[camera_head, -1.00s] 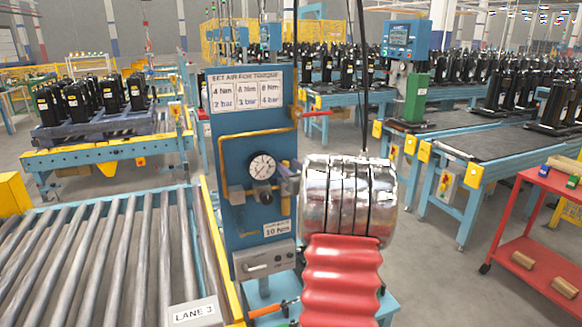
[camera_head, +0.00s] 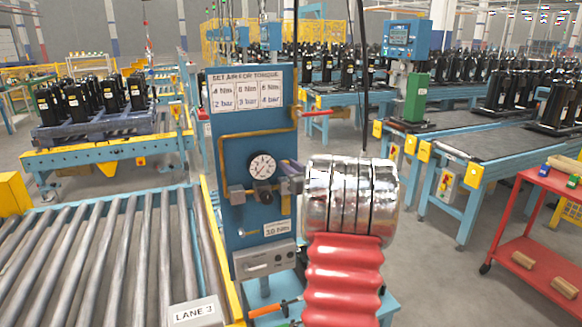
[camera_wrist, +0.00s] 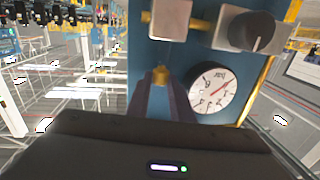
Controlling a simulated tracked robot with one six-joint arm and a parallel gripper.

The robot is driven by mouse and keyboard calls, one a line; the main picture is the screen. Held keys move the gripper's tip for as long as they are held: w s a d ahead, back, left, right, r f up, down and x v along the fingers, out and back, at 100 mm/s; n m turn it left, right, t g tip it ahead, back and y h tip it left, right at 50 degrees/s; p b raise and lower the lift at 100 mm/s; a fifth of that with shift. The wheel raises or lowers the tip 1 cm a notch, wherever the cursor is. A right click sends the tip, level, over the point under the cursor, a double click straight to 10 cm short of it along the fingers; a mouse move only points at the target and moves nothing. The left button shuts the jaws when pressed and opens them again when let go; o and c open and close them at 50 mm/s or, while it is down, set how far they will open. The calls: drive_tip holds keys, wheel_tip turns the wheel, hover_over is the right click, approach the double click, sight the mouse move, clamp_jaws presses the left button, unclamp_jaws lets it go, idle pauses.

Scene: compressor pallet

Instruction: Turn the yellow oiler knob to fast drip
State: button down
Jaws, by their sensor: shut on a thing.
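The yellow oiler knob (camera_wrist: 161,75) is small and sits on the blue panel (camera_wrist: 140,40) in the wrist view. My gripper (camera_wrist: 162,84) reaches up to it with two dark fingers, one on each side, shut on the knob. Its setting marks are too small or hidden to read. In the head view my silver and red arm hides the knob and most of the gripper, in front of the right side of the panel (camera_head: 235,135).
A round pressure gauge (camera_wrist: 213,88) is close to the right of the fingers. A black regulator knob (camera_wrist: 255,32) and a metal block (camera_wrist: 170,18) are above. A yellow pipe (camera_head: 222,160) runs on the panel. A roller conveyor (camera_head: 90,270) is at left, a red cart (camera_head: 530,250) at right.

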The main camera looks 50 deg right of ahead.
drive_tip(key=n+y, duration=0.2)
drive_tip(key=y, duration=0.1)
drive_tip(key=d+n+t+y, duration=0.1)
drive_tip(key=n+y, duration=0.1)
drive_tip(key=y, duration=0.1)
drive_tip(key=shift+s+d+r, duration=0.1)
drive_tip(key=shift+s+r, duration=0.05)
drive_tip(key=shift+r, duration=0.05)
drive_tip(key=c, duration=1.6)
unclamp_jaws()
drive_tip(key=shift+f, duration=0.1)
drive_tip(key=shift+o, duration=0.2)
drive_tip(key=shift+f, duration=0.1)
